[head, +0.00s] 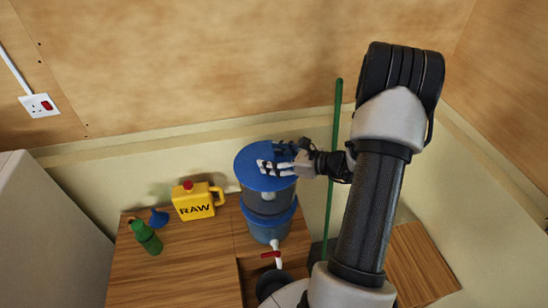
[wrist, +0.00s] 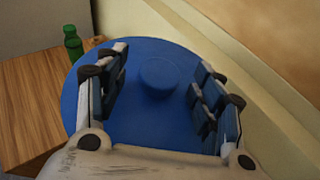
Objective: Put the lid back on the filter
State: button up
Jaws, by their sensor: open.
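The blue round lid (head: 256,157) lies on top of the filter (head: 265,212), a tall bluish two-part container with a tap (head: 275,251) low on its front. In the wrist view the lid (wrist: 150,125) fills the middle, with a round knob (wrist: 159,74) at its centre. My gripper (head: 270,160) is over the lid from the right. In the wrist view my gripper (wrist: 160,85) is open, with one finger on each side of the knob and a gap to both. I cannot tell whether the fingers touch the lid's top. The lid's right edge is partly hidden.
On the wooden counter (head: 180,265) stand a yellow RAW jug (head: 197,203), a blue funnel (head: 158,218) and a green bottle (head: 146,236), left of the filter. A green pole (head: 333,160) leans behind my arm. The wall is close behind the filter.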

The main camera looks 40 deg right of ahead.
jog(key=v, duration=1.2)
